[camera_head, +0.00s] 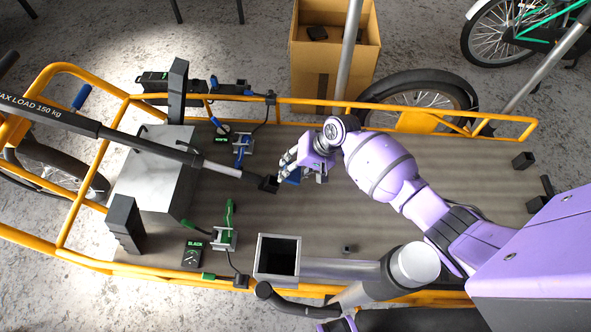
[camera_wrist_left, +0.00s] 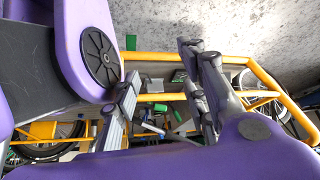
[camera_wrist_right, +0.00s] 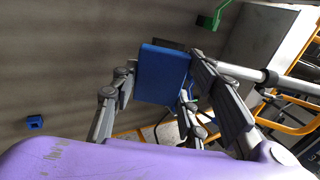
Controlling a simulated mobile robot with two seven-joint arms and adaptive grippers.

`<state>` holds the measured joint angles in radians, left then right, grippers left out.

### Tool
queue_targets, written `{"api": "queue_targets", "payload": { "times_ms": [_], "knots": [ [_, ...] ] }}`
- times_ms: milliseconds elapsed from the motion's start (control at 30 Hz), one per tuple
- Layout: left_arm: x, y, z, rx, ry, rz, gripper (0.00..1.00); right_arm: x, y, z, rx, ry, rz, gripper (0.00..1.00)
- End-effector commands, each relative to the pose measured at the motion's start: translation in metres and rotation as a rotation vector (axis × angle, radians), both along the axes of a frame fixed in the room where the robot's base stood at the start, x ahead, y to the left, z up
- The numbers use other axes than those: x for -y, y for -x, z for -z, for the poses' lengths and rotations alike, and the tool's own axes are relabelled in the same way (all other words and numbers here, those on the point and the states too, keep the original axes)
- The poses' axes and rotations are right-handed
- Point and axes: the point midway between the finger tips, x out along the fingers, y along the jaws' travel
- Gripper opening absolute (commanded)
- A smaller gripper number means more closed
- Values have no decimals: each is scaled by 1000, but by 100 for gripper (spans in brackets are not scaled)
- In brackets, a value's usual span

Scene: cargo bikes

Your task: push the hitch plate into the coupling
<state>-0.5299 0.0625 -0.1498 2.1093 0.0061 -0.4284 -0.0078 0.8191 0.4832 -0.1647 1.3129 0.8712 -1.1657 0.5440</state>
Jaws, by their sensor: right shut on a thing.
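A flat blue plate (camera_wrist_right: 162,74), which looks like the hitch plate, is between the fingers of my right gripper (camera_wrist_right: 155,95). In the head view my right gripper (camera_head: 300,165) is above the middle of the cargo bed, with part of the blue plate (camera_head: 292,177) showing. The gripper is shut on the plate. A black block (camera_head: 268,184) at the end of a grey bar, probably the coupling, is close to the plate; I cannot tell whether they touch. The plate hides part of it in the right wrist view. My left gripper (camera_wrist_left: 165,100) has its fingers apart and empty.
The grey bar (camera_head: 215,166) crosses over a metal box (camera_head: 158,180). Blue-handled (camera_head: 242,152) and green-handled (camera_head: 229,225) clamps stand on the bed. A square open tube (camera_head: 278,258) is at the front edge. A yellow rail (camera_head: 450,117) surrounds the bed. The bed's right half has free room.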

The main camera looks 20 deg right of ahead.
Motion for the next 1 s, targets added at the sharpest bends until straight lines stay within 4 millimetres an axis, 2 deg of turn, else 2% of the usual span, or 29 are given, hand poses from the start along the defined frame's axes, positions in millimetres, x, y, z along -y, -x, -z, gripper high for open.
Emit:
{"api": "queue_targets", "payload": {
  "times_ms": [267,500,700,1000],
  "knots": [
    [-4,19,23,-42,-1,-13,40,-9,-2,21,-2,0,-1,10],
    [-3,14,38,-40,-2,-7,40,-16,-6,35,-1,1,-1,10],
    [-2,-3,31,-9,-2,6,40,-16,-7,31,1,1,0,10],
    [-4,1,26,-12,-4,4,40,-16,-6,30,0,1,0,10]
  ]
}}
